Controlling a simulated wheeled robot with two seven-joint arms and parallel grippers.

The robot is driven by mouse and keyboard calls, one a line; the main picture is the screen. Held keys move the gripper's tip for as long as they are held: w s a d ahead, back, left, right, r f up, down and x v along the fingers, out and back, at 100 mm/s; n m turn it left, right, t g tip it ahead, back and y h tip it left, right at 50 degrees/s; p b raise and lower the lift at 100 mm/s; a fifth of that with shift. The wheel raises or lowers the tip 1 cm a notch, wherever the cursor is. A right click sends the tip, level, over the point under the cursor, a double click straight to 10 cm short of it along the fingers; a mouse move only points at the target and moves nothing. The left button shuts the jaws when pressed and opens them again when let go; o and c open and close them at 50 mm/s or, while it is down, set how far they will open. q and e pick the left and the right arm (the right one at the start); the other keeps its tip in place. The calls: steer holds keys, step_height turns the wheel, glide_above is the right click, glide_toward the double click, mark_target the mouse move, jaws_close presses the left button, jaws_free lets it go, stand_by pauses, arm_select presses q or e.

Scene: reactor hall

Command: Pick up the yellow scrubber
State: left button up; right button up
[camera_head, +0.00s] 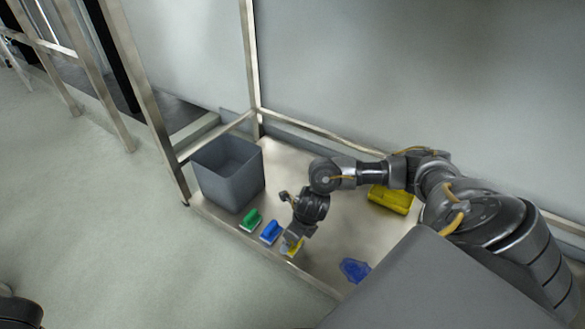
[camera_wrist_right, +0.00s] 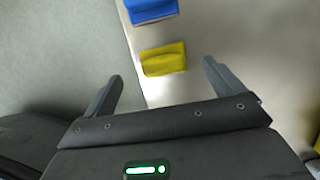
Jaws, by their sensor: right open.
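The yellow scrubber (camera_head: 294,249) lies near the front edge of the low shelf (camera_head: 316,262), partly hidden by my right gripper (camera_head: 290,238) in the head view. In the right wrist view the yellow scrubber (camera_wrist_right: 164,60) shows whole, with a raised grip. There my right gripper (camera_wrist_right: 161,74) has its two fingers spread wide, and the scrubber lies just beyond them, roughly centred in the gap. Nothing is between the fingers. My left gripper is not in view.
A blue scrubber (camera_head: 271,232) and a green scrubber (camera_head: 250,220) lie in a row to the left. A grey bin (camera_head: 228,172) stands behind them. A yellow object (camera_head: 390,199) lies at the back and a blue crumpled item (camera_head: 354,270) at the right. A metal post (camera_head: 150,105) rises at the left.

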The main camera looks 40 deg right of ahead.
mark_target(292, 251)
steer(key=shift+w+f, duration=0.1)
steer(key=shift+f, duration=0.1)
steer(key=b+x, duration=0.4)
steer(key=x, duration=0.1)
steer(key=shift+w+d+f+b, duration=0.1)
steer(key=shift+f+b, duration=0.05)
steer(key=shift+b, duration=0.25)
steer(key=shift+c, duration=0.2)
steer(key=c, duration=1.1)
steer(key=shift+o, duration=0.2)
steer(key=shift+r, duration=0.25)
